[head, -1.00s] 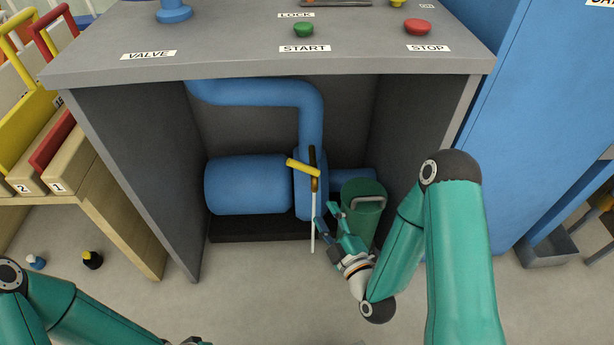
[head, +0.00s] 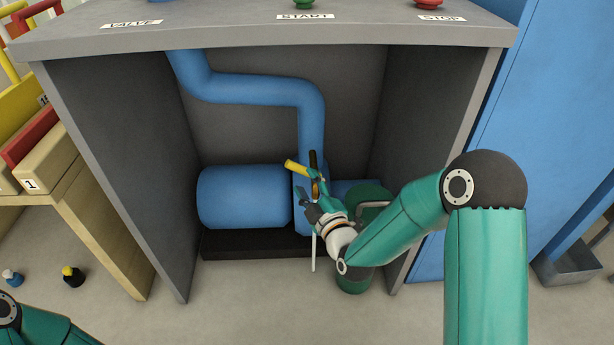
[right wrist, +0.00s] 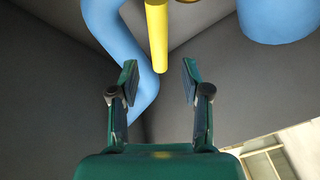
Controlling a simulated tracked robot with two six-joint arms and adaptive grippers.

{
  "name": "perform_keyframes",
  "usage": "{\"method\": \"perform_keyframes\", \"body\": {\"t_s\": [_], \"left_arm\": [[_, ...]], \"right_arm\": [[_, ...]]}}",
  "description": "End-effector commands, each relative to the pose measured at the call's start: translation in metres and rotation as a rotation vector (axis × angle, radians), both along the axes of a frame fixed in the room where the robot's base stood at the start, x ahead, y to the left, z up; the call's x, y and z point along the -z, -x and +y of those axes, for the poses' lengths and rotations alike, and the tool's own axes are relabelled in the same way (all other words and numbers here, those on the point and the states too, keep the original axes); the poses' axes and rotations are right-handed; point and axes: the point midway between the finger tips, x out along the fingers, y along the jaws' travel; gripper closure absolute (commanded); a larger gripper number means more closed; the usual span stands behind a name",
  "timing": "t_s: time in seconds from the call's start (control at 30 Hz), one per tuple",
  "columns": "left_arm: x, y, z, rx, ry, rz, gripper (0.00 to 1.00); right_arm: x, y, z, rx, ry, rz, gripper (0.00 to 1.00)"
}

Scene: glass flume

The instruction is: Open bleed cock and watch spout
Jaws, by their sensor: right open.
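The bleed cock's yellow lever (head: 297,168) sticks out to the left from the front of the blue pump (head: 245,197). It also shows in the right wrist view (right wrist: 156,35), its free end just ahead of the fingertips and between their lines. A thin pale spout (head: 314,252) hangs straight down below the pump; my gripper hides its upper part. I see no water at its lower end. My right gripper (head: 312,188) is open and empty, close to the lever; contact cannot be told. It shows in the right wrist view (right wrist: 160,75). My left gripper is out of view.
A green bucket (head: 353,283) with a grey handle stands right of the spout, partly behind my right arm. Grey cabinet walls (head: 120,170) close in both sides under the countertop (head: 260,33). Small bottles (head: 73,277) stand on the floor at left.

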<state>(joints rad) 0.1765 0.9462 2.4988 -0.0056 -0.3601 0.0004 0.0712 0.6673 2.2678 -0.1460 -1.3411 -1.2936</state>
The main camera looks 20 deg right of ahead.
Motion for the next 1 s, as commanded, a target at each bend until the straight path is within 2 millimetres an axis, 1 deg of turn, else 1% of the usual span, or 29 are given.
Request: {"method": "perform_keyframes", "body": {"t_s": [0.03, 0.1, 0.2, 0.3, 0.43, 0.67, 0.7, 0.77, 0.8, 0.97, 1.0], "left_arm": [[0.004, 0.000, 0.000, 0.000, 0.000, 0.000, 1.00], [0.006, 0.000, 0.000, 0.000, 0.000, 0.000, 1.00], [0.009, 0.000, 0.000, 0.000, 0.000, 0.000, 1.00], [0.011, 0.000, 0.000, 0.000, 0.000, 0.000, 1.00], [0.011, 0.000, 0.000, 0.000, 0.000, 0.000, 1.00], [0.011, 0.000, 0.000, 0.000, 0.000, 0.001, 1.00], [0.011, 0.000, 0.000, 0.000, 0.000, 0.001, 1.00], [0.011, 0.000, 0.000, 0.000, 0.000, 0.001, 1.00], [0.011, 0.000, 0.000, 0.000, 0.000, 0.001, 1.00], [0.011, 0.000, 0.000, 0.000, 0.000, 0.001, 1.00], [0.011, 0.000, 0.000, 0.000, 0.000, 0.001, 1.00]], "right_arm": [[0.002, -0.010, 0.001, 0.001, 0.000, -0.003, 0.53], [0.001, -0.022, 0.002, 0.001, 0.000, -0.003, 0.53], [0.002, -0.035, 0.003, -0.001, 0.000, -0.001, 0.53], [0.001, -0.043, 0.003, 0.000, 0.000, 0.000, 0.53], [0.001, -0.047, 0.003, 0.001, 0.000, 0.001, 0.53], [0.001, -0.048, 0.003, 0.001, 0.000, 0.001, 0.53], [0.001, -0.048, 0.003, 0.001, 0.000, 0.001, 0.56], [0.001, -0.048, 0.003, 0.001, 0.000, 0.001, 0.66], [0.001, -0.048, 0.003, 0.001, 0.000, 0.001, 0.73], [0.001, -0.047, 0.003, 0.001, 0.000, 0.001, 0.99], [0.001, -0.047, 0.003, 0.001, 0.000, 0.001, 1.00]]}}
